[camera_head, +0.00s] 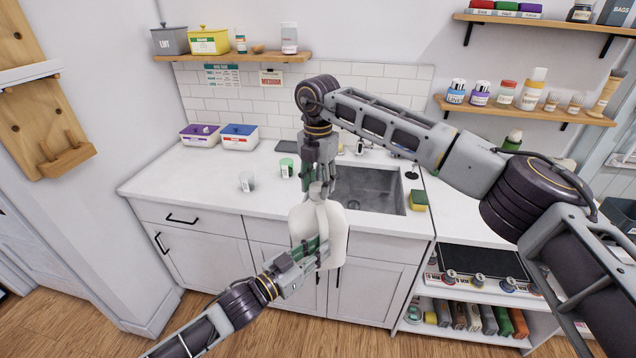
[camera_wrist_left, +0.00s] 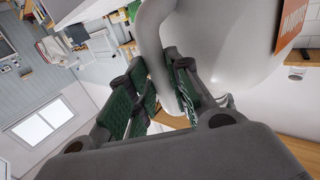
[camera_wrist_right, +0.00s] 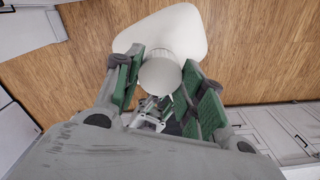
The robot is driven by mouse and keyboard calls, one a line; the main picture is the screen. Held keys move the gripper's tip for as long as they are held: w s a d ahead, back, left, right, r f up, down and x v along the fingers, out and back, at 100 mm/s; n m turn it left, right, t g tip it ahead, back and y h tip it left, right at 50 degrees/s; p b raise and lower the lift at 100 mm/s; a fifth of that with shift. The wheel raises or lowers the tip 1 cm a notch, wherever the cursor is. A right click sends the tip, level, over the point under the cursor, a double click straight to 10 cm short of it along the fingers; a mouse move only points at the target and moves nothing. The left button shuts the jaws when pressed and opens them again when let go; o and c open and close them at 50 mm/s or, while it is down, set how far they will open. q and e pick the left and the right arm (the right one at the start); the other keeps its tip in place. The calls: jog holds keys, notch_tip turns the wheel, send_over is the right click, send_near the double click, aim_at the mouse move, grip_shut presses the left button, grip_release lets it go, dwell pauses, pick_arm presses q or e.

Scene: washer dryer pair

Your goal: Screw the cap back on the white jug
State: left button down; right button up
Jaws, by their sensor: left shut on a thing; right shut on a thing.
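The white jug (camera_head: 333,235) hangs upright in the air in front of the sink counter. In the left wrist view its pale body (camera_wrist_left: 215,40) fills the top, with an orange label at the edge. My left gripper (camera_head: 314,250) is shut on the jug's handle (camera_wrist_left: 152,45). My right gripper (camera_head: 319,188) points down over the jug's top. In the right wrist view its green-padded fingers close on the round white cap (camera_wrist_right: 160,75), which lines up over the jug's body (camera_wrist_right: 180,28). Whether the cap's threads are engaged is hidden.
Behind the jug is the white counter (camera_head: 215,190) with the sink (camera_head: 368,190). A clear cup (camera_head: 247,181), a green cup (camera_head: 287,168) and a yellow-green sponge (camera_head: 418,200) stand on it. Open floor lies below the jug.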

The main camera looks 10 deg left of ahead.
jog(key=m, duration=0.5)
jog(key=shift+w, duration=0.1)
jog(key=m, duration=0.6)
jog(key=o, duration=0.7)
jog(key=shift+c, duration=0.2)
jog(key=shift+r, duration=2.25)
jog(key=shift+f, duration=0.1)
jog(key=shift+c, duration=0.3)
